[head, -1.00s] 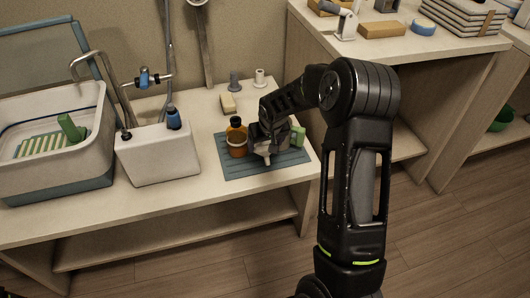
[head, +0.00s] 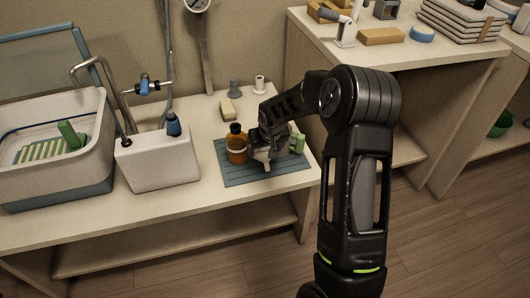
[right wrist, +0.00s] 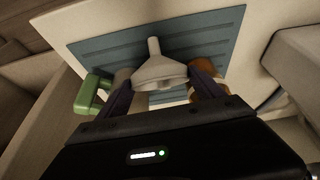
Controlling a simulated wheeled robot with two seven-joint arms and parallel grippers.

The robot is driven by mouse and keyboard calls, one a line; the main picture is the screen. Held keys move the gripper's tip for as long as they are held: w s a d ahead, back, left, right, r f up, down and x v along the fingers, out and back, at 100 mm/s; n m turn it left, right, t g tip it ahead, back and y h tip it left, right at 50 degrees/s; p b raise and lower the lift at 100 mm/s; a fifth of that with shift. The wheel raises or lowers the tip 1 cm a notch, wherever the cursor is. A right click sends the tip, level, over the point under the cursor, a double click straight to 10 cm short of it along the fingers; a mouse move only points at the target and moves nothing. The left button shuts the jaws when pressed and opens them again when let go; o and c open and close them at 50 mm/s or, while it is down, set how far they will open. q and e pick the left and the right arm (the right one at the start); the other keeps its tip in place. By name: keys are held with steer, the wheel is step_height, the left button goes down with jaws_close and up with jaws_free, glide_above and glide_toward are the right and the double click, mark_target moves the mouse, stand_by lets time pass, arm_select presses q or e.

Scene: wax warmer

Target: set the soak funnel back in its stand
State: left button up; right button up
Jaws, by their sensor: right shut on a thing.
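The soak funnel is a pale grey-white funnel (right wrist: 160,68) with a narrow spout. In the right wrist view it sits between the dark fingers of my right gripper (right wrist: 160,92), its spout pointing away from the wrist over the blue-teal mat. In the head view my right gripper (head: 268,146) is shut on the funnel (head: 263,158), low over or at the mat (head: 240,177); I cannot tell whether the funnel touches it. The gripper hides part of the funnel. I cannot pick out the funnel's stand with certainty. My left gripper is not in view.
An amber bottle (head: 236,148) stands close left of the gripper, and a green object (head: 297,143) close right. A white tank (head: 160,160) and a basin (head: 55,140) are further left. A higher table (head: 460,54) stands at right.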

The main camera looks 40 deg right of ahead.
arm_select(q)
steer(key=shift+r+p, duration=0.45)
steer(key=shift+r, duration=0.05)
arm_select(e)
step_height(320, 180, up, 10)
steer(key=shift+f, duration=0.15)
